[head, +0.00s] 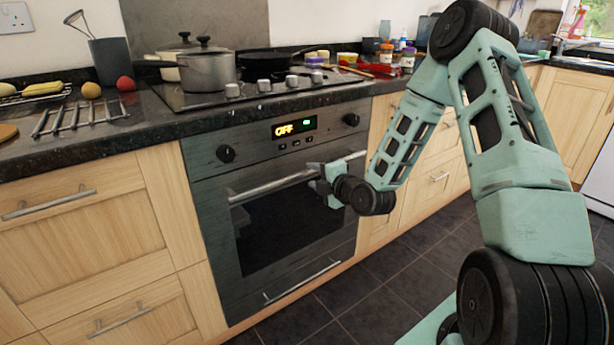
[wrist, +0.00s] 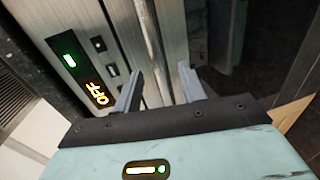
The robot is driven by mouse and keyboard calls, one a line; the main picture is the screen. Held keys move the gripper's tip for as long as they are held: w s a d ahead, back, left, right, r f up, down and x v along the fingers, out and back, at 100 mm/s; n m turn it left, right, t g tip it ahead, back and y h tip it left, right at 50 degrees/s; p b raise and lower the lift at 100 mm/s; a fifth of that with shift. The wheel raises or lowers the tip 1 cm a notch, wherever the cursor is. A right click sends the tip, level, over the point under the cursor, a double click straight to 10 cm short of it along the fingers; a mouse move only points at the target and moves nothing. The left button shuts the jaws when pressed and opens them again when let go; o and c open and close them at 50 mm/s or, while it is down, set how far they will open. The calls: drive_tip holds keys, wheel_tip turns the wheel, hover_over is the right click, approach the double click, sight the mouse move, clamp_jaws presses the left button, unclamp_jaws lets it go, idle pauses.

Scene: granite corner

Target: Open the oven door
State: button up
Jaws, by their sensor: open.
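The oven (head: 275,215) is built in under the counter, with a dark glass door (head: 285,230) that looks closed. A silver bar handle (head: 262,186) runs across the top of the door. My gripper (head: 317,178) is at the right part of this handle and hides a short piece of it. In the wrist view my gripper (wrist: 158,84) has its two fingers apart, and the handle bar (wrist: 149,40) runs between them. I cannot tell whether either finger touches the bar.
The oven panel shows OFF on its display (head: 294,128), with a knob at each side. A lower drawer handle (head: 302,283) sits below the door. Pans (head: 207,72) stand on the hob above. Wooden cabinets (head: 85,220) flank the oven. Tiled floor (head: 400,265) is clear in front.

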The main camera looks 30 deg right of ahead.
sight(310, 175)
drive_tip(key=shift+w+a+f, duration=0.1)
drive_tip(key=shift+w+f, duration=0.15)
drive_tip(key=shift+w, duration=0.8)
drive_tip(key=shift+w+f, duration=0.2)
drive_tip(key=shift+w, duration=0.8)
clamp_jaws()
